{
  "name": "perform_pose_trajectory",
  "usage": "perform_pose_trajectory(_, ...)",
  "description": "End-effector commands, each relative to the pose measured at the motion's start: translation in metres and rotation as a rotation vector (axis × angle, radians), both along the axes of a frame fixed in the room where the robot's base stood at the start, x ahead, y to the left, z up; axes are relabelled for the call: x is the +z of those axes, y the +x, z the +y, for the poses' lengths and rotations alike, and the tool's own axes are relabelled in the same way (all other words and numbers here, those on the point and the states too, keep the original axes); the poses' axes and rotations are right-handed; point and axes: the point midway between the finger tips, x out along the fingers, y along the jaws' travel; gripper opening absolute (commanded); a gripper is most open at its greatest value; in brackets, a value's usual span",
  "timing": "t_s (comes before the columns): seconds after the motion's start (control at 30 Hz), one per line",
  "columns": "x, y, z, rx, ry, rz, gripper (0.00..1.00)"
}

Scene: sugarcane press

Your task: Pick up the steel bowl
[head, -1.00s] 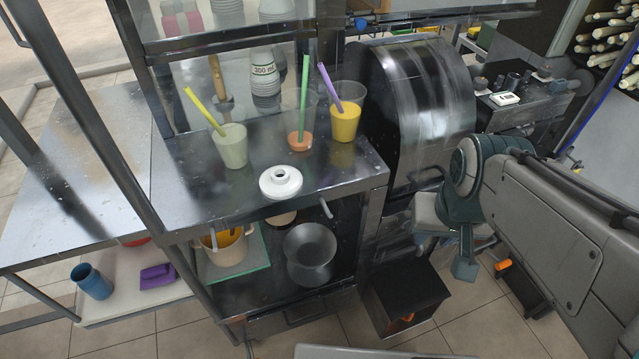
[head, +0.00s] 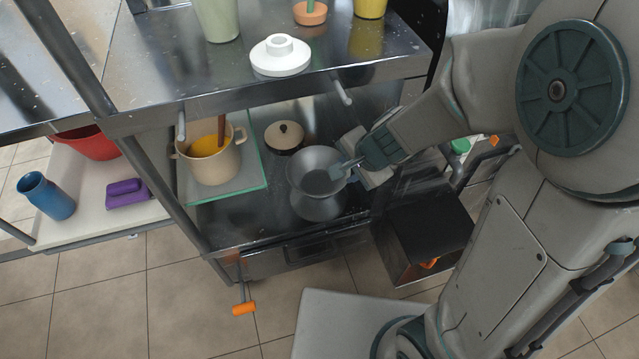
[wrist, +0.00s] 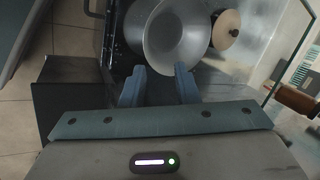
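The steel bowl (head: 312,166) is grey and round, and stands upright on the dark shiny lower shelf (head: 248,222) of the stall. A matching shape directly below it looks like its reflection. My gripper (head: 338,172) is at the bowl's right side in the head view. In the wrist view the bowl (wrist: 176,32) lies just ahead of my gripper (wrist: 159,72). The two blue-grey fingers are apart, with the near rim at or just between their tips. I cannot tell whether they touch it.
A lidded pot (head: 285,136) stands close behind the bowl. A beige pot (head: 212,164) with orange contents is on a glass board (head: 254,178) to the left. The steel counter (head: 372,70) overhangs the shelf. A black box (head: 425,232) stands to the right.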

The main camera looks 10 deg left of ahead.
Motion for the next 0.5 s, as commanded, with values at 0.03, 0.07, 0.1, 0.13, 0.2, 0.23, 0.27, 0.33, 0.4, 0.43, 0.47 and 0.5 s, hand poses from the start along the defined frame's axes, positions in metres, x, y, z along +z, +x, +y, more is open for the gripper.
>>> perform_pose_trajectory(0.03,-0.024,0.001,0.003,-0.030,-0.007,0.010,0.28)
perform_pose_trajectory(0.07,-0.031,0.002,0.003,-0.050,-0.009,0.013,0.28)
perform_pose_trajectory(0.1,-0.038,0.004,0.004,-0.071,-0.013,0.017,0.28)
perform_pose_trajectory(0.13,-0.042,0.004,0.004,-0.085,-0.014,0.018,0.28)
perform_pose_trajectory(0.2,-0.049,0.005,0.005,-0.107,-0.019,0.022,0.28)
perform_pose_trajectory(0.23,-0.051,0.006,0.005,-0.114,-0.019,0.023,0.28)
perform_pose_trajectory(0.27,-0.054,0.007,0.005,-0.119,-0.021,0.023,0.28)
perform_pose_trajectory(0.33,-0.062,0.009,0.006,-0.124,-0.022,0.023,0.28)
perform_pose_trajectory(0.4,-0.071,0.012,0.009,-0.125,-0.022,0.024,0.28)
perform_pose_trajectory(0.43,-0.076,0.014,0.010,-0.124,-0.022,0.023,0.28)
perform_pose_trajectory(0.47,-0.080,0.015,0.012,-0.123,-0.021,0.024,0.28)
perform_pose_trajectory(0.5,-0.087,0.017,0.013,-0.123,-0.021,0.024,0.28)
